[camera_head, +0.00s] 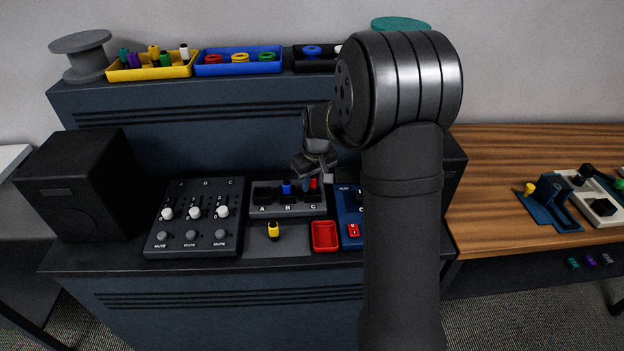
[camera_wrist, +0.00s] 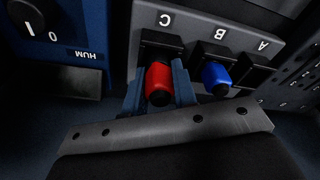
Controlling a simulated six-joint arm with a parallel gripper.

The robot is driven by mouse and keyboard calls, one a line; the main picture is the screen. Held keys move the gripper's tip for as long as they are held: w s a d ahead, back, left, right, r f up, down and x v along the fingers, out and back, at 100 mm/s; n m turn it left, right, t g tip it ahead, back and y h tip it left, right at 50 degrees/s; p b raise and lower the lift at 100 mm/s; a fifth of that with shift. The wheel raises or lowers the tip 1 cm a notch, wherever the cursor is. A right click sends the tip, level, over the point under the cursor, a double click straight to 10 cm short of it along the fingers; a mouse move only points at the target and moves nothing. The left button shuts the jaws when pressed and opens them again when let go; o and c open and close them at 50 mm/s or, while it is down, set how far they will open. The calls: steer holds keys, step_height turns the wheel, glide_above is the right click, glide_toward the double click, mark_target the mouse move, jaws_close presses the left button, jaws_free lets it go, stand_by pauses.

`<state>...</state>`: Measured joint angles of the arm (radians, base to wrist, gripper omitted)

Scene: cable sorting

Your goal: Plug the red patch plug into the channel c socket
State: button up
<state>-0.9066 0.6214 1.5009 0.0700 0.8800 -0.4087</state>
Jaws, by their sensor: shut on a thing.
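The socket block (camera_head: 289,211) stands on the desk with sockets marked A, B and C. The red patch plug (camera_wrist: 158,84) is in line with the channel C socket (camera_wrist: 160,45) in the wrist view, its far end at or in the opening. I cannot tell how deep it sits. The plug's red top also shows in the head view (camera_head: 314,183). My gripper (camera_wrist: 160,92) is shut on the red plug, one blue finger on each side. A blue plug (camera_wrist: 215,76) sits in socket B (camera_wrist: 220,55). Socket A (camera_wrist: 254,73) looks empty.
A mixer with sliders (camera_head: 195,216) stands left of the block. A blue HUM box (camera_head: 349,222) stands close on its right. A yellow plug (camera_head: 273,231) and a red tray (camera_head: 324,236) are in front. Trays of spare parts (camera_head: 240,71) line the shelf behind.

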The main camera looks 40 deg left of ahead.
steer(key=shift+f, duration=0.1)
steer(key=o, duration=1.1)
steer(key=shift+s+d+f, duration=0.1)
steer(key=shift+s+f, duration=0.05)
steer(key=shift+c, duration=0.2)
steer(key=shift+o, duration=1.4)
steer(key=shift+r, duration=3.7)
